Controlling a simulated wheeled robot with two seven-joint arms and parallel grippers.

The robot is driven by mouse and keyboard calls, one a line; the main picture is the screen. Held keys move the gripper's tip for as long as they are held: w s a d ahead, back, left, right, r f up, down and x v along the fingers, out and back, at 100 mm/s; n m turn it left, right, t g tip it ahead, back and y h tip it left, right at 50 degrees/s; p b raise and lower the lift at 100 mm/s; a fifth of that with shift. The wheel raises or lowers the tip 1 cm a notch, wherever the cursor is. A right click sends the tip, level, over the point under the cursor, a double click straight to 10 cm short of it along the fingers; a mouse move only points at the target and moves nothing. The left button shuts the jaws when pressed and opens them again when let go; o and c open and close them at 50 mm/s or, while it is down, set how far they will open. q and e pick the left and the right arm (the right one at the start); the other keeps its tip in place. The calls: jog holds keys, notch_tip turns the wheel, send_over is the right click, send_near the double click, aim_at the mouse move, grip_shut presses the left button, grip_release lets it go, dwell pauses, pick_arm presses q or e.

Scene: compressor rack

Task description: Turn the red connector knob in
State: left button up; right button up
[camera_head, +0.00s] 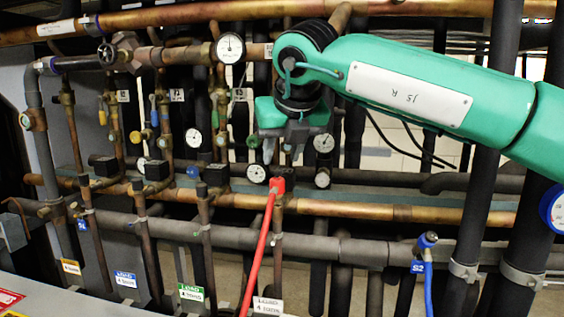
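The red connector knob (278,184) sits at the top of a red hose (258,262), a little below the middle of the head view. It is on a copper pipe that runs down behind the hose. My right gripper (283,155) hangs above the knob with its fingers pointing down. The fingers look apart, with nothing visible between them. A gap shows between the fingertips and the knob, so they do not appear to touch. My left gripper is not in view.
Pressure gauges (231,48) and small valves stand close around the gripper. Horizontal copper pipes (400,212) cross behind the knob. A blue connector (427,240) with a blue hose is at the right. Thick dark vertical pipes (490,190) stand near my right arm.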

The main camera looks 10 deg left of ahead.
aim_at(279, 169)
jog(key=p+x, duration=0.1)
jog(key=x, duration=0.3)
jog(key=shift+w+a+f, duration=0.1)
jog(key=shift+w+a, duration=0.05)
jog(key=shift+w, duration=0.05)
jog(key=n+p, duration=0.1)
jog(key=p, duration=0.1)
jog(key=n+y+p, duration=0.1)
jog(key=p, duration=0.1)
jog(key=shift+d+r+g, duration=0.2)
jog(key=shift+r+g, duration=0.1)
jog(key=shift+g, duration=0.1)
jog(key=shift+d+f+n+y, duration=0.1)
jog(key=shift+f+n+y, duration=0.1)
jog(key=shift+n+y, duration=0.3)
jog(key=n, duration=0.1)
jog(key=n+g+p, duration=0.1)
jog(key=shift+w+n+g+y, duration=0.2)
jog(key=shift+n+g+y, duration=0.1)
jog(key=shift+n, duration=0.1)
jog(key=shift+s, duration=0.1)
jog(key=shift+n, duration=0.3)
jog(key=shift+f, duration=0.1)
jog(key=c, duration=0.7)
jog(key=shift+c, duration=0.2)
